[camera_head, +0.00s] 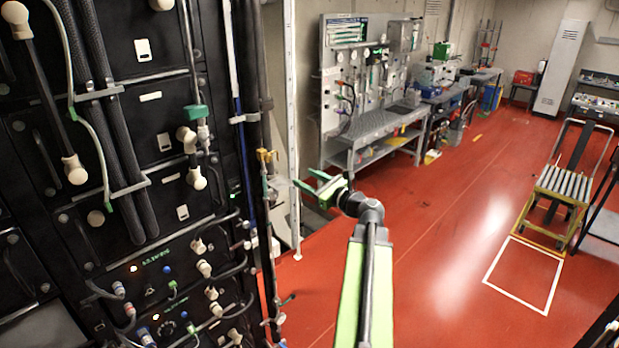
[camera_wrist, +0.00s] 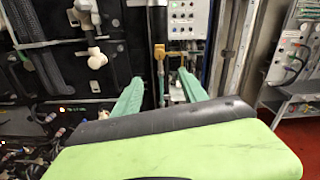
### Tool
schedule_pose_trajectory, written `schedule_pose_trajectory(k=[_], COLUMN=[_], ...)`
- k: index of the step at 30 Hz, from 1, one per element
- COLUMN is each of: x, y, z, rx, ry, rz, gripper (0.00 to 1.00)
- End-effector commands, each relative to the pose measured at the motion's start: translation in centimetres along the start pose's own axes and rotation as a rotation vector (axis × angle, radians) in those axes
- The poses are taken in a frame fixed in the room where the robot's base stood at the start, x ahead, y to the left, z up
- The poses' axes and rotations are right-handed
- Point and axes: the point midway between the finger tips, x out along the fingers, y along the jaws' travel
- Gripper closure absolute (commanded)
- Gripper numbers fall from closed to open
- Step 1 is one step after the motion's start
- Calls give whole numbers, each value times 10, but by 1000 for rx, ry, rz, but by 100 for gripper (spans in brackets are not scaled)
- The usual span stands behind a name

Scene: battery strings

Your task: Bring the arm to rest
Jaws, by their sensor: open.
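My gripper (camera_head: 314,186) is at the end of my green and black arm, in the middle of the head view. Its two green fingers are spread apart and point left, toward the black battery rack (camera_head: 165,130). Nothing is between them. In the wrist view my gripper (camera_wrist: 158,92) shows two green fingers well apart, with a brass-coloured fitting (camera_wrist: 160,52) and rack parts behind the gap. I cannot tell how far the fingertips are from the rack, but I see no contact.
The rack carries cables, hoses and cream-coloured connectors (camera_head: 75,170). A metal workbench (camera_head: 375,130) stands at the back. A wheeled cart (camera_head: 565,190) stands at the right by a white floor outline (camera_head: 524,275). The red floor (camera_head: 440,230) between is clear.

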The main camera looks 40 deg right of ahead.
Motion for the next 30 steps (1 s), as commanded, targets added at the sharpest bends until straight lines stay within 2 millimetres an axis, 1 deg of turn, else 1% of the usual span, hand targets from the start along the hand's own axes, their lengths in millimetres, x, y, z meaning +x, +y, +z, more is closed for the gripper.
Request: schedule_pose_trajectory(k=[12, 14, 16, 17, 18, 20, 21, 23, 24, 26, 27, 29, 30], x=[0, 6, 23, 34, 50, 76, 92, 111, 122, 134, 139, 144, 145], y=[0, 8, 31, 46, 71, 116, 148, 196, 229, 278, 311, 361, 394], z=[0, -4, -12, -17, -23, -33, -39, -51, -60, -75, -86, -105, -118], rx=[0, 0, 0, 0, 0, 0, -3, -21, -41, -82, -121, -197, -259], ry=[0, -2, -9, -13, -20, -33, -38, -31, -20, 2, 16, 38, 50], rz=[0, 13, 50, 74, 113, 181, 228, 300, 350, 430, 486, 573, 634], gripper=[50, 50, 50, 50, 50, 50, 50, 50, 50, 50, 50, 50, 50])
